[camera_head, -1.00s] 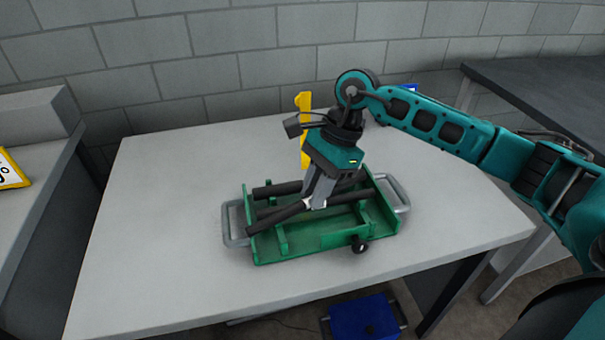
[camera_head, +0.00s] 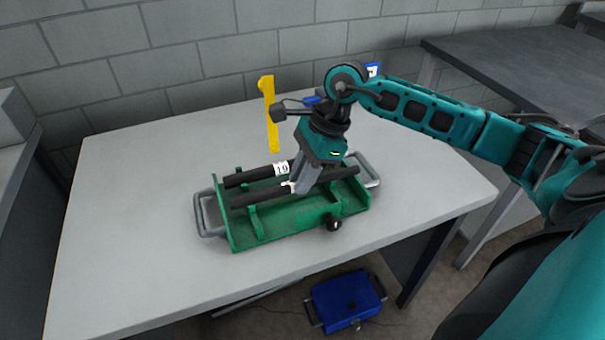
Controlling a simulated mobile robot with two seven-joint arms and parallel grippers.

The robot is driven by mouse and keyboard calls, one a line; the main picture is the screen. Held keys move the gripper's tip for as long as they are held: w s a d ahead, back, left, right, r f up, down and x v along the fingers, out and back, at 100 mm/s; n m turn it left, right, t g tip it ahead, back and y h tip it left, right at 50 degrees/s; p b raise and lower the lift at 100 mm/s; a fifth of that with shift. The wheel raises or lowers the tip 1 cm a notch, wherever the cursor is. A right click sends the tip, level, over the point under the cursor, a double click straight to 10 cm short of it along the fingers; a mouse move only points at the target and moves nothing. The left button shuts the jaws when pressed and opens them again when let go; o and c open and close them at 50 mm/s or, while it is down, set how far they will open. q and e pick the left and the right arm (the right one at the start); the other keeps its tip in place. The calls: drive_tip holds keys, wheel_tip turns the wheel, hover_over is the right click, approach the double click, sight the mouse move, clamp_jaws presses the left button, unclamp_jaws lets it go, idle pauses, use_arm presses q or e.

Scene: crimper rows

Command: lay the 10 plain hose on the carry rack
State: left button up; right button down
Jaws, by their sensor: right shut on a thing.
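The green carry rack (camera_head: 285,226) stands on the light table, with a grey handle at each end. I cannot tell whether the front hose rests fully on the supports. My left gripper is out of view.
A yellow upright piece (camera_head: 269,115) stands behind the rack. A small blue item (camera_head: 373,69) is at the table's back edge. The light table (camera_head: 120,240) is clear at left. A dark table (camera_head: 500,75) stands at right. A blue case (camera_head: 347,300) is on the floor.

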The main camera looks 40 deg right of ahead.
drive_tip(key=shift+f+b, duration=0.4)
drive_tip(key=shift+f, duration=0.4)
wheel_tip(320, 180, down, 2)
drive_tip(key=shift+f+b, duration=0.15)
drive_tip(key=shift+b, duration=0.9)
drive_tip(key=shift+f+b, duration=0.55)
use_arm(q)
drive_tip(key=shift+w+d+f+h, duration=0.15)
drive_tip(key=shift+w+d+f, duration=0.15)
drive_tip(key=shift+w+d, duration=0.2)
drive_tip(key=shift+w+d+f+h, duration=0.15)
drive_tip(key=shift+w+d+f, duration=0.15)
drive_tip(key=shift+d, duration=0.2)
use_arm(e)
drive_tip(key=shift+f, duration=0.1)
use_arm(q)
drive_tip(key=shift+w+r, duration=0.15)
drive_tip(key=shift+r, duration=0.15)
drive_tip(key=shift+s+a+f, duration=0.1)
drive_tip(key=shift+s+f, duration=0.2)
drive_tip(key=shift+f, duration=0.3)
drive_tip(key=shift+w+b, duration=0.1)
drive_tip(key=shift+b, duration=0.4)
use_arm(e)
drive_tip(key=shift+f, duration=0.15)
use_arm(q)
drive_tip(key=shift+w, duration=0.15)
